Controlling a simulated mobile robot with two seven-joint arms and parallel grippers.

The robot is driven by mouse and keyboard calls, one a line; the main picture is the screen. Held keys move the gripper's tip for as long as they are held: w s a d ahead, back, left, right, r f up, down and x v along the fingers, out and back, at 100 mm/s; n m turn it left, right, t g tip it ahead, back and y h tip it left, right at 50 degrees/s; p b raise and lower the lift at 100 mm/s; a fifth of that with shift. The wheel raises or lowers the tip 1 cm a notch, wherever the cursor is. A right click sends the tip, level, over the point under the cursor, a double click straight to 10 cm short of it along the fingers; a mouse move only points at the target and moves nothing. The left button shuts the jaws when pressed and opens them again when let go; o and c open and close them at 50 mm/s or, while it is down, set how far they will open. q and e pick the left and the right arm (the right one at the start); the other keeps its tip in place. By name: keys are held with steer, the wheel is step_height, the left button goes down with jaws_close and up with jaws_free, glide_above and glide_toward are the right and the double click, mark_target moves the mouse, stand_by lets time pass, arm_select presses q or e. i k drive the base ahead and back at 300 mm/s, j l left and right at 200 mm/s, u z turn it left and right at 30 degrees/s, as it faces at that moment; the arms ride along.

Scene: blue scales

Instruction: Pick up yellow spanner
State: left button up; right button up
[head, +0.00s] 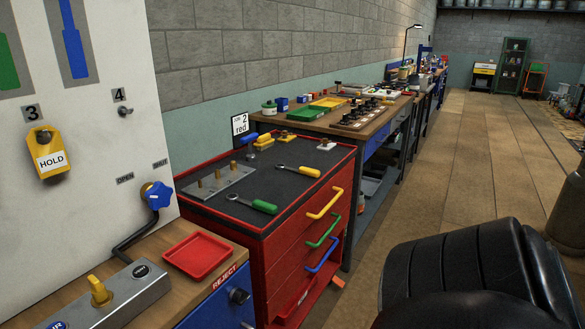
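The yellow spanner (310,172) lies flat on the dark top of a red tool cabinet (285,266). Its yellow handle points right and its metal ring end points left, near the middle of the top. A green-handled spanner (263,206) lies nearer to me on the same top, apart from it. Neither of my grippers is in view, and nothing touches the yellow spanner.
A metal plate with brass pegs (218,182) sits on the cabinet's left side. A red tray (197,255) and grey switch box (120,298) stand on the near bench. A large black ribbed shape (455,265) fills the lower right. Floor (460,185) right of the benches is clear.

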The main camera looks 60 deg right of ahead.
mark_target(305, 171)
steer(key=k+l+u, duration=0.1)
steer(key=l+u, duration=0.2)
steer(key=l, duration=1.2)
steer(key=k+l+u, duration=0.1)
steer(key=l, duration=0.55)
steer(key=k+l, duration=0.15)
steer(key=l, duration=0.45)
